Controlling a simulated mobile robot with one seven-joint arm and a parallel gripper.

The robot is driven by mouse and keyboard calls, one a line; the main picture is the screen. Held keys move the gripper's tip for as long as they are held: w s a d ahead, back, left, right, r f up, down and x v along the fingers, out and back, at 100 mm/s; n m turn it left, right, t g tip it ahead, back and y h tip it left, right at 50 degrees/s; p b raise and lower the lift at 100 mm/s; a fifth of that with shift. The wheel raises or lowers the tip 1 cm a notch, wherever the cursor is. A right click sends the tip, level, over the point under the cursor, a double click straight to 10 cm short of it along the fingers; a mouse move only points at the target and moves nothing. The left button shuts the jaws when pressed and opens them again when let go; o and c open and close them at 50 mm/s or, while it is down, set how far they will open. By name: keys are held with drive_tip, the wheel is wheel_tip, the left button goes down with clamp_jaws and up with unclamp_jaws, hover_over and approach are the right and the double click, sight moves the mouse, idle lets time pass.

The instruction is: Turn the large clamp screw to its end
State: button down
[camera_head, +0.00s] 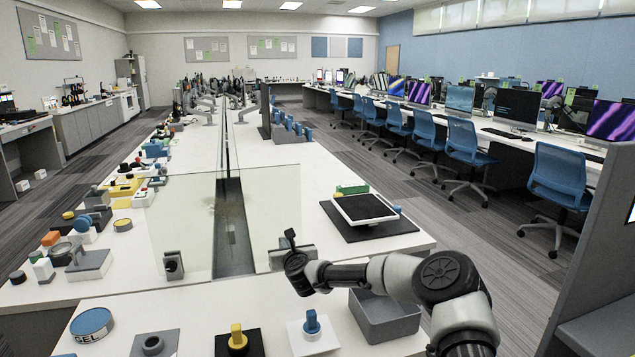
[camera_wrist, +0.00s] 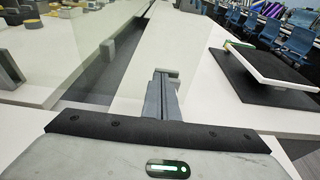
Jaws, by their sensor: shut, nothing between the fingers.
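My gripper (camera_head: 290,238) is over the near end of the white bench, right of the glass divider. In the wrist view its fingers (camera_wrist: 161,92) are together and empty. A grey block-like fitting (camera_head: 306,253) stands just behind my gripper, mostly hidden by it. Its top edge shows past the fingertips in the wrist view (camera_wrist: 168,72); I cannot tell whether they touch. A similar grey block with a dark round part (camera_head: 173,266) stands left of the divider. I cannot tell for sure which fitting carries the large clamp screw; no screw thread is visible.
A tablet-like panel on a dark mat (camera_head: 364,207) lies to the right. A grey open bin (camera_head: 385,318) stands below my arm. A yellow knob (camera_head: 237,336), a blue knob (camera_head: 311,322) and a blue disc (camera_head: 92,323) are in front. The glass divider (camera_head: 268,215) is close by.

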drive_tip(key=shift+s+d+f+b, duration=0.15)
drive_tip(key=shift+d+f+b, duration=0.1)
drive_tip(key=shift+f+b, duration=0.35)
idle(0.5)
drive_tip(key=shift+w+d+b, duration=0.2)
drive_tip(key=shift+d+b, duration=0.6)
drive_tip(key=shift+b, duration=0.7)
drive_tip(key=shift+d+r, duration=0.1)
drive_tip(key=shift+d, duration=0.05)
drive_tip(key=shift+w+d, duration=0.1)
drive_tip(key=shift+d, duration=0.2)
drive_tip(key=shift+a, duration=0.1)
drive_tip(key=shift+r, duration=0.25)
drive_tip(key=shift+d+f+v, duration=0.1)
drive_tip(key=shift+f+v, duration=0.05)
drive_tip(key=shift+v, duration=0.8)
drive_tip(key=shift+d+f+v, duration=0.1)
drive_tip(key=shift+f+v, duration=0.05)
drive_tip(key=shift+v, duration=0.8)
drive_tip(key=shift+d+f+v, duration=0.15)
drive_tip(key=shift+v, duration=0.8)
drive_tip(key=shift+p, duration=0.4)
